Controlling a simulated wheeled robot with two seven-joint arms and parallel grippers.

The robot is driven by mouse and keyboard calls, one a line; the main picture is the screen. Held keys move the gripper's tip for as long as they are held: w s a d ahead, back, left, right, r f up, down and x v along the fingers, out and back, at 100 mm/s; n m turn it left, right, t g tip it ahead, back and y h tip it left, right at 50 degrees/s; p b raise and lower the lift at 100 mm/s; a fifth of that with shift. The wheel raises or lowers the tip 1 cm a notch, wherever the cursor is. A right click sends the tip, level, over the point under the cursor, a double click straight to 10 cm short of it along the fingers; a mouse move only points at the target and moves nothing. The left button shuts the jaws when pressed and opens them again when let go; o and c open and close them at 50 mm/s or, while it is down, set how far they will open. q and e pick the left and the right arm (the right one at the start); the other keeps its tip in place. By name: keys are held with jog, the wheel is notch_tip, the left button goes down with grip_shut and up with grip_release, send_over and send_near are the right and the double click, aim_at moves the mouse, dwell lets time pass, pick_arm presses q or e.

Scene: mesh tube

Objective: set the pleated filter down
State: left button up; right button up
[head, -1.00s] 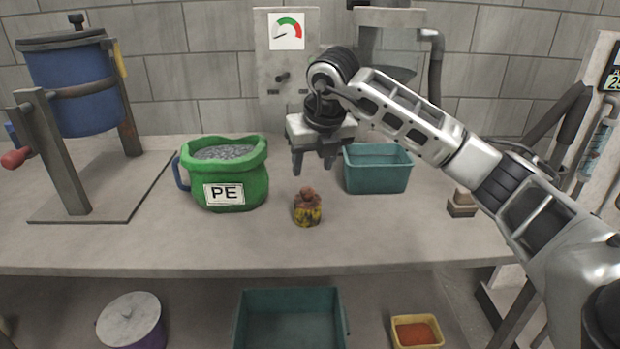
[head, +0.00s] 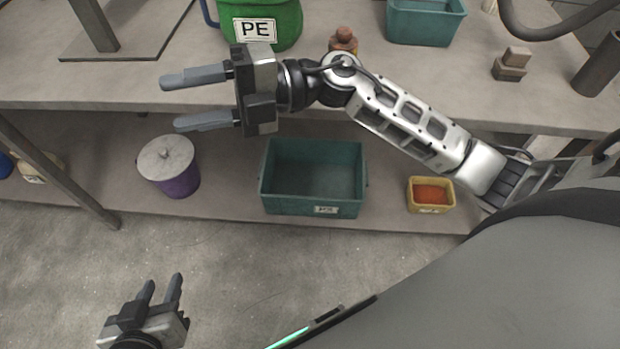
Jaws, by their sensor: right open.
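I cannot make out a pleated filter in the head view. My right gripper (head: 175,103) is open and empty, pointing left above the table's front edge, below the green PE bucket. My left gripper (head: 160,284) is low over the floor at the bottom left, with its fingers apart and nothing between them. A teal bin (head: 312,208) on the lower shelf looks empty.
The green PE bucket (head: 285,12), a second teal bin (head: 427,30) and a partly hidden brown-topped object (head: 344,38) stand on the table (head: 480,100). A lidded purple pot (head: 178,186) and a yellow tray of orange material (head: 431,207) are on the lower shelf.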

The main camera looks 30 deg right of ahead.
jog(key=d+f+m+t+h, duration=0.45)
jog(key=m+t, duration=0.25)
jog(key=m, duration=0.4)
jog(key=d+f+m+t+h, duration=0.3)
jog(key=m+t+h, duration=0.2)
jog(key=m+t, duration=0.5)
jog(key=s+d+f+m+g+h, duration=0.1)
jog(key=s+f+m+g, duration=0.3)
jog(key=f, duration=0.4)
jog(key=s+d+f+m+g+h, duration=0.2)
jog(key=s+f+m+g+h, duration=0.2)
jog(key=f, duration=0.5)
jog(key=s+m+g, duration=0.1)
jog(key=s+m, duration=0.1)
jog(key=shift+s+m+h, duration=0.3)
jog(key=shift+s+h, duration=0.05)
jog(key=shift+s, duration=0.05)
